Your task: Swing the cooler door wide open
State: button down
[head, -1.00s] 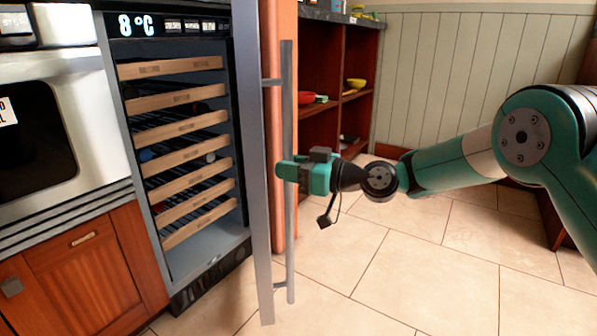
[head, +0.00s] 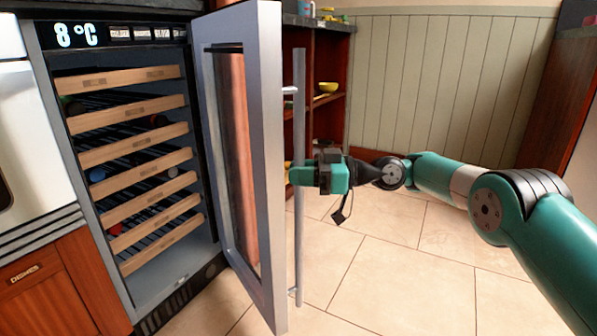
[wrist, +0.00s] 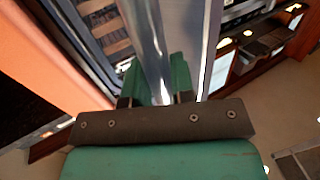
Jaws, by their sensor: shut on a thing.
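The cooler (head: 38,110) stands at the left in the head view, with several wooden-fronted racks and an 8 °C display. Its framed glass door (head: 266,150) is partly open, hinged on the right side of the cooler and swung out towards me. A long vertical bar handle (head: 299,230) runs along the door's outer face. My gripper (head: 296,175) is at about the middle of this handle. In the wrist view my gripper's green fingers (wrist: 158,82) sit on both sides of the handle (wrist: 150,40), shut on it. The fingertips are partly hidden by the door in the head view.
A white oven (head: 30,150) and wooden cabinet (head: 60,285) adjoin the cooler on the left. An open dark shelf (head: 330,105) with a yellow bowl (head: 328,87) stands behind the door. The tiled floor (head: 400,265) is clear on the right.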

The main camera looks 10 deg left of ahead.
aim_at(302, 92)
jog(key=shift+w+a+r, duration=0.1)
jog(key=shift+w+r, duration=0.1)
jog(key=c, duration=1)
grip_release()
jog(key=shift+a, duration=0.1)
jog(key=shift+f, duration=0.1)
notch_tip(302, 92, up, 21)
jog(key=p, duration=1)
jog(key=shift+f+p, duration=0.15)
jog(key=shift+p, duration=0.2)
jog(key=f, duration=0.1)
jog(key=f+h, duration=0.1)
jog(key=f, duration=0.1)
jog(key=f+h, duration=0.1)
jog(key=f, duration=0.1)
jog(key=shift+s+d, duration=0.15)
jog(key=shift+d, duration=0.2)
